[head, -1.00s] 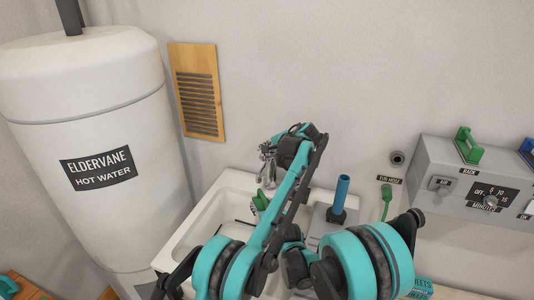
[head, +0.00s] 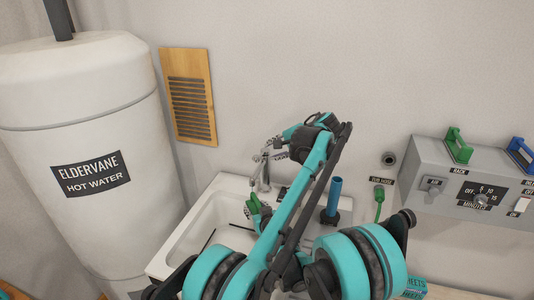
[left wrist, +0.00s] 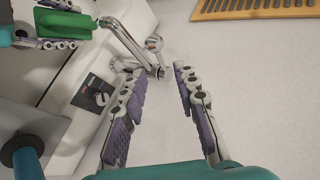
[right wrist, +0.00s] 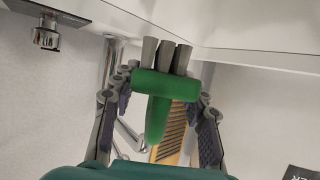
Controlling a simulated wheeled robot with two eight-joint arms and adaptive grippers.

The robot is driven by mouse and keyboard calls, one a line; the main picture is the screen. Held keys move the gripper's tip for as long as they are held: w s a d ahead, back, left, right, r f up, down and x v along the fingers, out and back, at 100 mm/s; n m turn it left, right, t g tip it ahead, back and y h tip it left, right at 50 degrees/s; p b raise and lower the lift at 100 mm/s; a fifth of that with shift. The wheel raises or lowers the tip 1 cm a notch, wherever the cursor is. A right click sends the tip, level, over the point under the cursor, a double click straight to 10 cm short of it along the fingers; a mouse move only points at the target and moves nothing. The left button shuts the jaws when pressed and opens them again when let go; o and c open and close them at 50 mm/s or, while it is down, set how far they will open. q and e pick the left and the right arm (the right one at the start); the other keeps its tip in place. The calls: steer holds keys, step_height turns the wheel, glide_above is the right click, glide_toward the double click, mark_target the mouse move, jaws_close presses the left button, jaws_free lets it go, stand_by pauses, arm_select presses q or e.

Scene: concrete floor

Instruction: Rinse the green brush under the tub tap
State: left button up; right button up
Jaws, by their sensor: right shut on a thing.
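The green brush (head: 254,205) is over the white tub (head: 181,247), largely hidden by my left arm in the head view. My right gripper (right wrist: 165,92) is shut on the brush, whose grey bristle bundles (right wrist: 166,55) point up in the right wrist view. The brush (left wrist: 72,30) also shows at upper left in the left wrist view, close to the spout end of the chrome tap (left wrist: 125,38). My left gripper (left wrist: 156,72) is open and empty, its fingertips just short of the tap's lever (left wrist: 154,43). I cannot tell whether water runs.
A blue-handled tool (head: 335,193) stands upright at the tub's right. A grey control box (head: 440,185) with a dial is on the wall at right, beside a green hose fitting (head: 379,195). A white hot water tank (head: 80,120) stands at left.

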arm_select(q)
steer(key=shift+s+d+r, duration=0.2)
steer(key=shift+s+r, duration=0.1)
